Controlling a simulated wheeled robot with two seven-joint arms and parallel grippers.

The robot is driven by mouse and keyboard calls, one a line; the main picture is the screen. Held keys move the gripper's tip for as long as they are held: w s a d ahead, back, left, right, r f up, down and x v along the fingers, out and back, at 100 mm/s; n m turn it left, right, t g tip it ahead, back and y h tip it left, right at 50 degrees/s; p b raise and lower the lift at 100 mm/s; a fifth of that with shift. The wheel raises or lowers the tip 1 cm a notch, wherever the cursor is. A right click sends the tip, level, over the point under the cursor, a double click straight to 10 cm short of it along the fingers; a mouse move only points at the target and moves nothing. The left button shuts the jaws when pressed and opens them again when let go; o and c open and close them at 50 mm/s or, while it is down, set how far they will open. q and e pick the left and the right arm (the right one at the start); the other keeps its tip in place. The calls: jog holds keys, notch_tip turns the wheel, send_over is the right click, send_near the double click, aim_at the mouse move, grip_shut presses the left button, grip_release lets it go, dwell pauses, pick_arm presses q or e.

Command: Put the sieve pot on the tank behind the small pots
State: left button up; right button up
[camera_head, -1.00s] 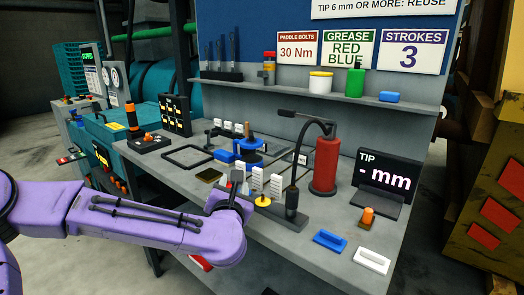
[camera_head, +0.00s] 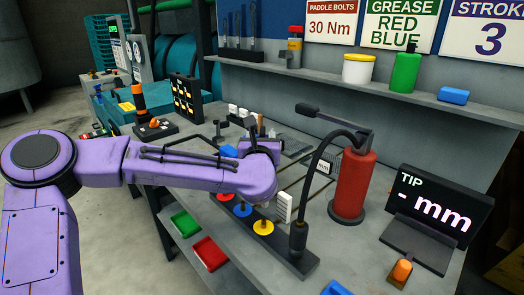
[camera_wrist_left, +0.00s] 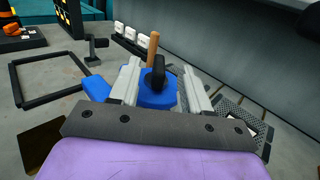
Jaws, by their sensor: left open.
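No sieve pot, tank or small pots can be made out in these frames. My left gripper (camera_wrist_left: 162,82) is open in the left wrist view, its two pale fingers on either side of a blue block (camera_wrist_left: 155,94) with a dark upright part. I cannot tell whether the fingers touch it. A wooden handle (camera_wrist_left: 152,48) stands just behind. In the head view my purple left wrist is over the bench and hides most of the blue block and the fingertips. My right gripper is not in view.
Red, blue and yellow discs (camera_head: 263,227) on a dark base lie in front of my wrist. A red cylinder (camera_head: 353,186) and a black bent arm stand to its right, with a display (camera_head: 436,206) beyond. A black square frame (camera_wrist_left: 47,77) lies on the bench.

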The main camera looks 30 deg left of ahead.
aim_at(262, 129)
pick_arm(q)
jog(key=p+x, duration=0.1)
jog(key=x, duration=0.2)
jog(key=f+p+x, duration=0.1)
jog(key=x, duration=0.1)
jog(key=shift+w+a+f, duration=0.1)
jog(key=shift+w+f, duration=0.05)
jog(key=shift+w, duration=0.25)
grip_shut()
dwell(0.9)
